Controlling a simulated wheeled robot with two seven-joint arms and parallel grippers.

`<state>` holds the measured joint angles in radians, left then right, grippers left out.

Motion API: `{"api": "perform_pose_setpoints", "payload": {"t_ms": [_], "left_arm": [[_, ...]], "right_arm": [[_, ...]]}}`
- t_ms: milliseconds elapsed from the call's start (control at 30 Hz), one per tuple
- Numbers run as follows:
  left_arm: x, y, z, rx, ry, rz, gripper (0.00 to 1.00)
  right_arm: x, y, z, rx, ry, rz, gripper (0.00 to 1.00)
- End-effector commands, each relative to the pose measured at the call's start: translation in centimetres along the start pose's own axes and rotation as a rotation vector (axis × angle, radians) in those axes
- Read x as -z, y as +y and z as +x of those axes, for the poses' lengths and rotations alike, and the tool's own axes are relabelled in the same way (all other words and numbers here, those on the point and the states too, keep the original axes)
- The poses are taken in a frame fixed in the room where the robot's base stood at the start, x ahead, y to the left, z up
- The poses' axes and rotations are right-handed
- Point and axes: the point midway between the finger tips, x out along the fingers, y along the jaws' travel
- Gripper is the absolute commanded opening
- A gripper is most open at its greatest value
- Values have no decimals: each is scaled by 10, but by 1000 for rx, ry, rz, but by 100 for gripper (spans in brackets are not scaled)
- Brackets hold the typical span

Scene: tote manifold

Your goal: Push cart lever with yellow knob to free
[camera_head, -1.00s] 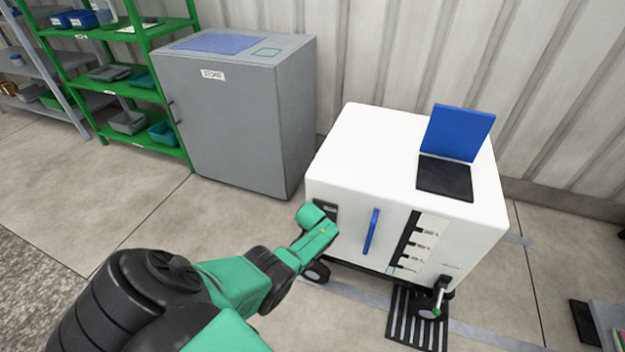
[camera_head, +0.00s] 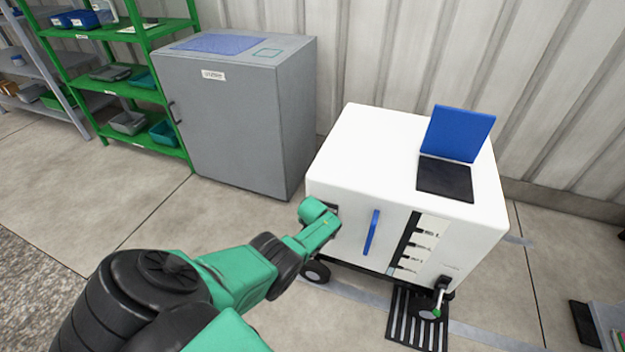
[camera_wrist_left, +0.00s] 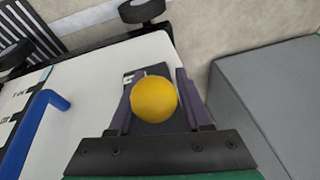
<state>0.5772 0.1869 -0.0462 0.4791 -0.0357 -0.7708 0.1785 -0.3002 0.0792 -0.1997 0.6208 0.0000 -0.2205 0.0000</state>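The white cart (camera_head: 375,140) stands right of centre in the head view, and its white face also shows in the left wrist view (camera_wrist_left: 98,82). The yellow knob (camera_wrist_left: 154,99) sits between the two fingers of my left gripper (camera_wrist_left: 153,97) in the left wrist view, in front of a dark plate on the cart. The fingers are apart, one on each side of the knob; whether they touch it is not clear. In the head view my left wrist is at the cart's front left corner and hides the knob and the lever. My right gripper is not in view.
A blue handle (camera_head: 371,232) stands out from the cart's front. A raised blue lid (camera_head: 459,133) is on its top. A grey cabinet (camera_head: 235,125) stands left of the cart, with a gap between. A floor grate (camera_head: 405,320) lies under the cart's right front.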

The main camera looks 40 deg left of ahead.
Motion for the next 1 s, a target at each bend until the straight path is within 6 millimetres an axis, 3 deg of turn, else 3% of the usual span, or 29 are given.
{"api": "perform_pose_setpoints", "payload": {"t_ms": [133,267,700,900,1000], "left_arm": [[0,0,-3,-1,0,0,48],[1,0,-18,-2,-1,0,48],[2,-1,-108,-2,1,-1,48],[1,0,-141,-1,1,0,48],[0,0,-146,0,0,0,48]], "right_arm": [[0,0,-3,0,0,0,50],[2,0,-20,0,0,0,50],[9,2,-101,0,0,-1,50],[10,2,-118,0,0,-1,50],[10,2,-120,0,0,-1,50]]}}
